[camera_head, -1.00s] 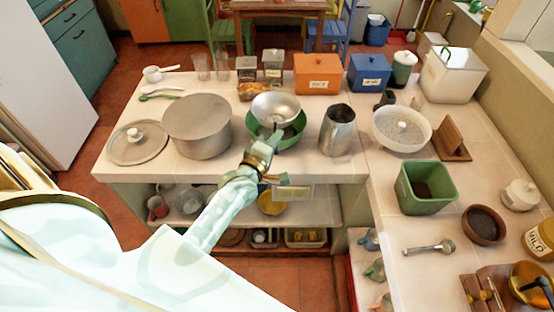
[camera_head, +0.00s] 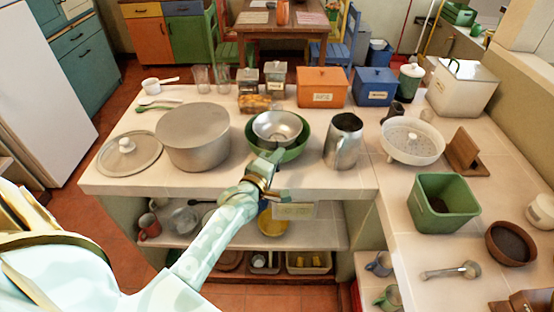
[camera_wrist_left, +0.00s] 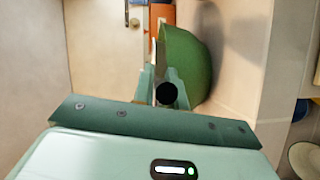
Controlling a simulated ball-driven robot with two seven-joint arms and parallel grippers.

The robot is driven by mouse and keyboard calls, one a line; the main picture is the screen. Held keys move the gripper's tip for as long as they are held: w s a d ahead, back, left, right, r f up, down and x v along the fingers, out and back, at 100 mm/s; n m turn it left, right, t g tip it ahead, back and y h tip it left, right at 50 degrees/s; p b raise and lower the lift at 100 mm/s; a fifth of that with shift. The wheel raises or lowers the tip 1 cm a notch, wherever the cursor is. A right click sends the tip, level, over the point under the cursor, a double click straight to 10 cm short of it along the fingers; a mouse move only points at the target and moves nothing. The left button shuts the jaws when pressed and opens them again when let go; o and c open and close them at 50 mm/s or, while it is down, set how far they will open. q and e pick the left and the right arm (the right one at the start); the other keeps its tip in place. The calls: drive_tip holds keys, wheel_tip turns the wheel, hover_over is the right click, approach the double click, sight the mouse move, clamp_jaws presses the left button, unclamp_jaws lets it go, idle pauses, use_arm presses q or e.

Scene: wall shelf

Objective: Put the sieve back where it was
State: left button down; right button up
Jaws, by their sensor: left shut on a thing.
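The sieve (camera_head: 277,125) is a round, shiny metal bowl. In the head view it sits within the outline of the green bowl (camera_head: 303,143) on the counter; I cannot tell whether they touch. My left gripper (camera_head: 270,160) is at the near side of the bowl, shut on the sieve's near end. In the left wrist view the green bowl (camera_wrist_left: 190,65) is just beyond the fingers (camera_wrist_left: 163,88), with a dark round end between them. The gripper hides the sieve's handle. My right gripper is not in view.
A large grey pot (camera_head: 192,137) stands left of the green bowl, and a metal jug (camera_head: 343,140) stands right. Jars, an orange box (camera_head: 323,87) and a blue box (camera_head: 374,86) line the back. A white colander (camera_head: 412,140) is further right. The lower shelf (camera_head: 320,235) holds dishes.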

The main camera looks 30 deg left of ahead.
use_arm(q)
drive_tip(key=shift+f, duration=0.3)
drive_tip(key=c, duration=1.4)
unclamp_jaws()
